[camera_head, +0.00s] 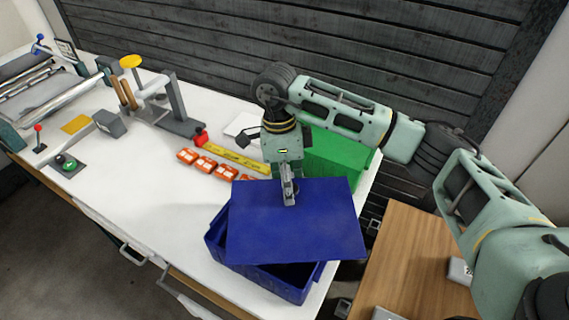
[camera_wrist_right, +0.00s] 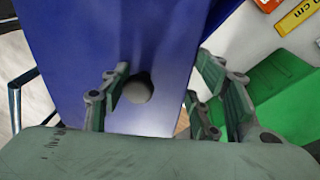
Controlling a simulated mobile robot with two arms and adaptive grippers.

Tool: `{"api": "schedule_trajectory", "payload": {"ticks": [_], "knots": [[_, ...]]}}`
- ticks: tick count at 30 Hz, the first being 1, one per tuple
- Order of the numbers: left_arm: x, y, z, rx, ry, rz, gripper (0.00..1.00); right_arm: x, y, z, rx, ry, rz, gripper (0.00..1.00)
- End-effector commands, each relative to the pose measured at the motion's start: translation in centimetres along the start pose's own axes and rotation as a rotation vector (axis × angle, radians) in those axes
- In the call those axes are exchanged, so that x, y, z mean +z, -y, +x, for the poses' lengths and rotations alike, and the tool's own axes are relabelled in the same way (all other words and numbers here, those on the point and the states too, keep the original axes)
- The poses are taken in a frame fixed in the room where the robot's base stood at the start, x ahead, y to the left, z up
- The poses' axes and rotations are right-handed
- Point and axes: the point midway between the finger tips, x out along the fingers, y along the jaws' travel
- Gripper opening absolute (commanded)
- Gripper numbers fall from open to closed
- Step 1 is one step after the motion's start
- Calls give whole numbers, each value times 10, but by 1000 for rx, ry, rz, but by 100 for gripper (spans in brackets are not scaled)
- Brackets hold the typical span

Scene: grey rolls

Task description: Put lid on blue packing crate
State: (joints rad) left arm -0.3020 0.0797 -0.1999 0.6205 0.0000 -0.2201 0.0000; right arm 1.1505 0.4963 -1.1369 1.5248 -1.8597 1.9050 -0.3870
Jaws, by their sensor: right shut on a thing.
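The blue packing crate (camera_head: 270,284) stands near the right end of the white table, open at its top. The flat blue lid (camera_head: 300,225) is over it, tilted and turned against the crate's rim, overhanging to the right and back. Dark gaps into the crate show at the left and front. Whether the lid touches the rim I cannot tell. The right wrist view shows the lid (camera_wrist_right: 100,45) with a round grey knob (camera_wrist_right: 138,88) between the fingers (camera_wrist_right: 160,95). My left gripper is not in view.
A green box (camera_head: 335,152) stands just behind the lid. Several orange items (camera_head: 205,165) and a yellow ruler (camera_head: 235,157) lie to the left. A grey clamp fixture (camera_head: 170,105) is further left. A wooden table (camera_head: 415,255) is at the right. The table's front middle is clear.

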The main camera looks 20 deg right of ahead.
Motion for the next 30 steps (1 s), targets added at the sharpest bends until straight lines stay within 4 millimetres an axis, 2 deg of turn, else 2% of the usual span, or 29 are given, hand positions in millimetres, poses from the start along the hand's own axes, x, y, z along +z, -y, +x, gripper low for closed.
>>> {"api": "schedule_trajectory", "payload": {"ticks": [1,3,6,10,23,30], "knots": [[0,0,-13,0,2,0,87,2,2,-7,17,15,105,27],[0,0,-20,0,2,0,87,4,6,-7,28,34,244,27],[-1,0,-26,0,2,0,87,7,10,-5,40,55,391,27],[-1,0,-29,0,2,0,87,8,12,-4,48,70,497,27],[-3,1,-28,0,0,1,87,9,14,-2,48,75,528,27],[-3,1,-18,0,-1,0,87,12,16,2,43,75,534,27]]}}
